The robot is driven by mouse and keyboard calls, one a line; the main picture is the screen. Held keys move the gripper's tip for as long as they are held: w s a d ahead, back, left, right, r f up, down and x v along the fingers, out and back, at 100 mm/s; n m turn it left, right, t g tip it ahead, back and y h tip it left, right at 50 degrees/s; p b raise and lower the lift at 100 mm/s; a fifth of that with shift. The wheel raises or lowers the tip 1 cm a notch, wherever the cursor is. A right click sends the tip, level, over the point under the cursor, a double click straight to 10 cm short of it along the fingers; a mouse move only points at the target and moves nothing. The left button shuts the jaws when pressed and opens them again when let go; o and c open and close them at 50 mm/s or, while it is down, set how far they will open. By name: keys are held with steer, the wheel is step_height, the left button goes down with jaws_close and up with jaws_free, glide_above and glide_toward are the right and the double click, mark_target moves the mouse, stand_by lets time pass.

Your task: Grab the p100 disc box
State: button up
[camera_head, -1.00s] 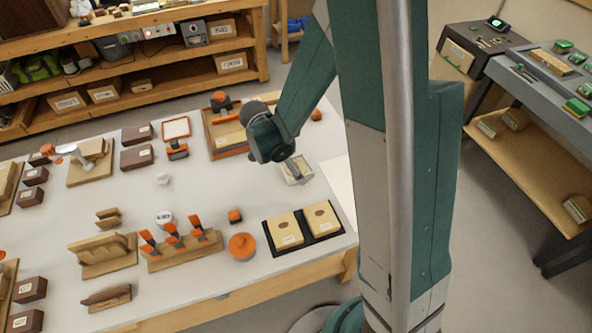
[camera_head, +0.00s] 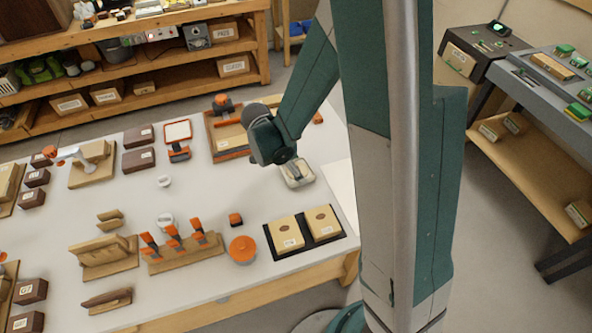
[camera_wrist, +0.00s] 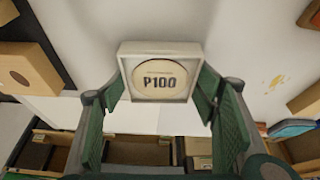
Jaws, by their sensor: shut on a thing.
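The p100 disc box (camera_wrist: 160,52) is a pale square box with a round cream face marked P100. In the wrist view it sits between the fingertips of my gripper (camera_wrist: 162,84), which is shut on its two sides. In the head view the box (camera_head: 297,175) shows below my gripper (camera_head: 290,166), right of the middle of the white table (camera_head: 215,265). I cannot tell whether it touches the table or hangs just above it.
A black tray (camera_head: 269,238) with two tan boxes lies in front of the box. An orange round tub (camera_head: 242,250) and a rack of orange-handled tools (camera_head: 185,250) stand to the left. A wooden tray (camera_head: 225,150) lies behind left. Bare table lies left of the box.

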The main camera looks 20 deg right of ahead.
step_height(320, 180, up, 10)
steer(key=p, duration=0.2)
steer(key=shift+f, duration=0.15)
stand_by(0.4)
steer(key=shift+d, duration=0.1)
stand_by(0.4)
